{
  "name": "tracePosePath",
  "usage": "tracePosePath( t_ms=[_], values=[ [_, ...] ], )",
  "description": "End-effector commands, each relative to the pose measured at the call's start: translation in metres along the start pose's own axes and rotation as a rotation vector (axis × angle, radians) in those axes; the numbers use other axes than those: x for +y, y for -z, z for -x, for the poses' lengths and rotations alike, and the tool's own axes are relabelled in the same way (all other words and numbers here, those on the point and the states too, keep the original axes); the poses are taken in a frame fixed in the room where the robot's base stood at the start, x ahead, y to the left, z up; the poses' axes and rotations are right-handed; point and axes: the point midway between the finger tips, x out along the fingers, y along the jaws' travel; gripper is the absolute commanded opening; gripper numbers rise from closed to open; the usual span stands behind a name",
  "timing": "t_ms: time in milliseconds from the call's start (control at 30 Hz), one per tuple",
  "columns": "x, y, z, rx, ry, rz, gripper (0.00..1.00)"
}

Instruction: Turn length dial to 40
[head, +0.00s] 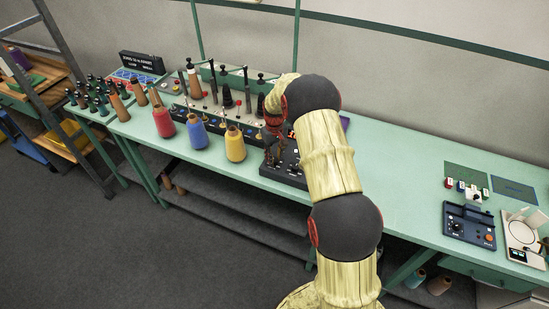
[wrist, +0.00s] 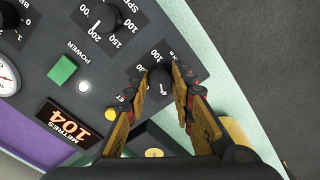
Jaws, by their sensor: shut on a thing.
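The dark control panel (wrist: 32,65) fills much of the wrist view and shows small in the head view (head: 287,172). My gripper (wrist: 160,82) is shut on a black dial (wrist: 159,77) near the panel's edge, one finger on each side. I take it as the length dial; its label is mostly covered by my fingers. A pale pointer mark shows on its face, but most scale numbers around it are hidden, so I cannot read its setting. In the head view my gripper (head: 274,150) is over the panel, partly behind my arm.
A speed dial (wrist: 102,18), a green power button (wrist: 62,70), a yellow button (wrist: 111,114) and a red "METRES 104" display (wrist: 70,123) are close by. Red (head: 163,122), blue (head: 198,135) and yellow (head: 235,145) yarn cones stand left of the panel.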

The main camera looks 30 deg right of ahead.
Motion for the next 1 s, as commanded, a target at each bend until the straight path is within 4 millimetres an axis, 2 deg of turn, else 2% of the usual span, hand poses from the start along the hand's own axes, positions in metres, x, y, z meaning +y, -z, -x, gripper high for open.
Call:
tracePosePath(
  t_ms=[133,167,467,800,1000],
  values=[
    [0.0,0.001,0.001,0.002,0.0,0.001,0.0],
    [0.0,0.001,0.001,0.002,0.0,0.001,0.25],
    [0.0,0.0,0.0,0.001,0.0,0.001,0.42],
    [0.0,0.001,0.002,0.001,0.0,0.001,0.43],
    [0.0,0.001,0.027,0.003,-0.001,0.001,0.43]
  ],
)
